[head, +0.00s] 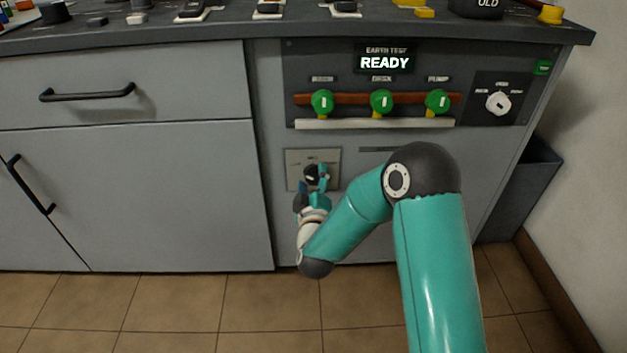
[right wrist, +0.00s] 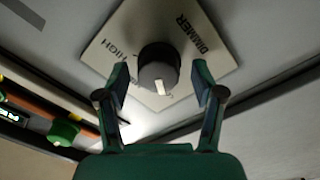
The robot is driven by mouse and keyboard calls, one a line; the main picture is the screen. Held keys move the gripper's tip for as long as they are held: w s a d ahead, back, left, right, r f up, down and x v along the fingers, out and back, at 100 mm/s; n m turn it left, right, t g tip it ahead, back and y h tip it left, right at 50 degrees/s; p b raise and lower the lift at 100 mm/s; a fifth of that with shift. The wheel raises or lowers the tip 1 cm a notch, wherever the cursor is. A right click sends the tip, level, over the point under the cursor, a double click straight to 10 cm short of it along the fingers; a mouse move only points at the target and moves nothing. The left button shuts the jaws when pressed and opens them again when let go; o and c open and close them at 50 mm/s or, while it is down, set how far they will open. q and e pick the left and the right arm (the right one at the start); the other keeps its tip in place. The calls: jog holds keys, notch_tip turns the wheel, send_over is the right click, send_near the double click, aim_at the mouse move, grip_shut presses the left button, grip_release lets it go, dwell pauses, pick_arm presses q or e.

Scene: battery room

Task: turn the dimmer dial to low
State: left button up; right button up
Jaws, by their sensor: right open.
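The dimmer dial (right wrist: 158,68) is a dark round knob with a white pointer mark. It sits on a pale square plate (right wrist: 205,45) lettered DIMMER and HIGH. In the right wrist view the pointer faces the bottom of the picture, away from the HIGH lettering; a LOW label cannot be read. My right gripper (right wrist: 160,76) is open, its fingertips on either side of the dial with a gap at each side. In the head view my right gripper (head: 317,181) is at the plate (head: 298,158) and partly covers it. My left gripper is not in view.
Above the plate is a panel with a READY display (head: 385,63), several green knobs (head: 381,102), a pale rail (head: 375,123) and a white selector (head: 498,103). Drawers and doors with black handles (head: 87,92) are at left. A dark bin (head: 520,190) stands at right.

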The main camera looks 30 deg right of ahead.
jog(key=shift+s+a, duration=0.1)
jog(key=v, duration=0.7)
jog(key=shift+s+a+f, duration=0.1)
